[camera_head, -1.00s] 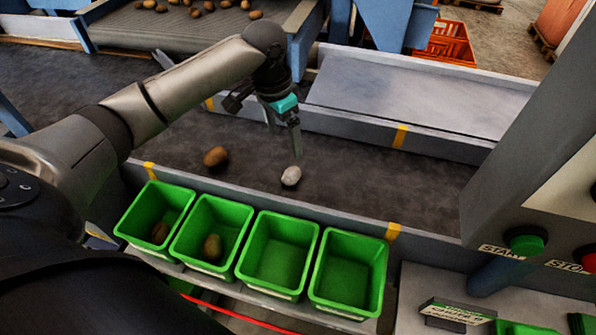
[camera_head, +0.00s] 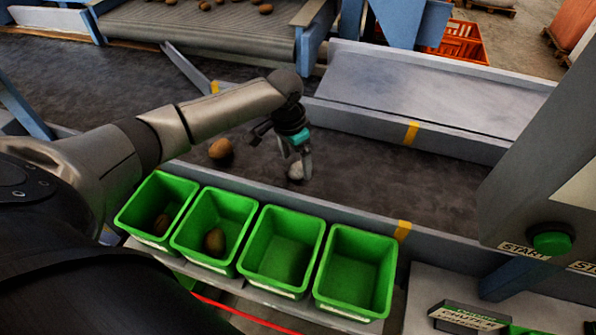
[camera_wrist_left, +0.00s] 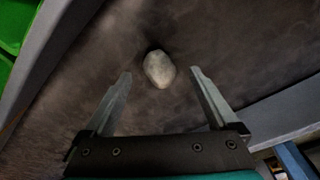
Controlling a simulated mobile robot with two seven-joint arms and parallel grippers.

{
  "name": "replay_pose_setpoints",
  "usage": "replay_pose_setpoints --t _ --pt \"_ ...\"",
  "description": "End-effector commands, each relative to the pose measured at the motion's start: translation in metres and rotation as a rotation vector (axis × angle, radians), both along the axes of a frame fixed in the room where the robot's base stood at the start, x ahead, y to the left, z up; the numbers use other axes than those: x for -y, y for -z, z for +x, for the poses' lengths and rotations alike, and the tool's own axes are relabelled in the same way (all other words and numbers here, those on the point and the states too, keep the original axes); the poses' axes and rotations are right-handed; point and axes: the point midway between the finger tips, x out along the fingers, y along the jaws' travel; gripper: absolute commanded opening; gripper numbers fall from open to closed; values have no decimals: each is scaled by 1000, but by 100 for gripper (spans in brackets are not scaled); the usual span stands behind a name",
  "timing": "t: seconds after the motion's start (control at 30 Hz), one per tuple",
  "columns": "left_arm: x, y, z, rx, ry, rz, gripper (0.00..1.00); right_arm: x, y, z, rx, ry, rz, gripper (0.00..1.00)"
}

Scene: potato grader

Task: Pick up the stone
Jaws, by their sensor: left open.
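The stone (camera_head: 296,171) is pale grey and lies on the dark belt, just beyond the row of green bins in the head view. In the left wrist view the stone (camera_wrist_left: 159,69) lies ahead of the fingertips, midway between their lines. My left gripper (camera_head: 303,170) is low over the belt at the stone, and a finger partly covers the stone in the head view. In the left wrist view my left gripper (camera_wrist_left: 161,76) is open with nothing between its fingers. My right gripper is not in view.
A brown potato (camera_head: 221,149) lies on the belt left of the stone. Several green bins (camera_head: 283,245) line the near belt edge; the two left ones hold potatoes. A green START button (camera_head: 551,243) is at the right. The belt right of the stone is clear.

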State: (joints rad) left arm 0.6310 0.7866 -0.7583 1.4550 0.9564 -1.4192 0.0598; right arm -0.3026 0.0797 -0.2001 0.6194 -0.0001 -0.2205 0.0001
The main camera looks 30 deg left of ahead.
Motion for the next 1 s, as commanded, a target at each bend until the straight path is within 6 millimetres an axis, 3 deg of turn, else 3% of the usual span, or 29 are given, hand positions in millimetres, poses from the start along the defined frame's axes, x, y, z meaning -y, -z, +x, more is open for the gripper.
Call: replay_pose_setpoints --t 0.03,0.17,0.47,1.0 --pt "1 11 0 -3 0 0 93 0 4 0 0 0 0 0" --pt "2 25 2 -2 0 2 93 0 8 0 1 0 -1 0" --pt "1 27 2 0 0 1 92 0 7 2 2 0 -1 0" --pt "1 26 2 0 0 1 31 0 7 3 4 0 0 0"
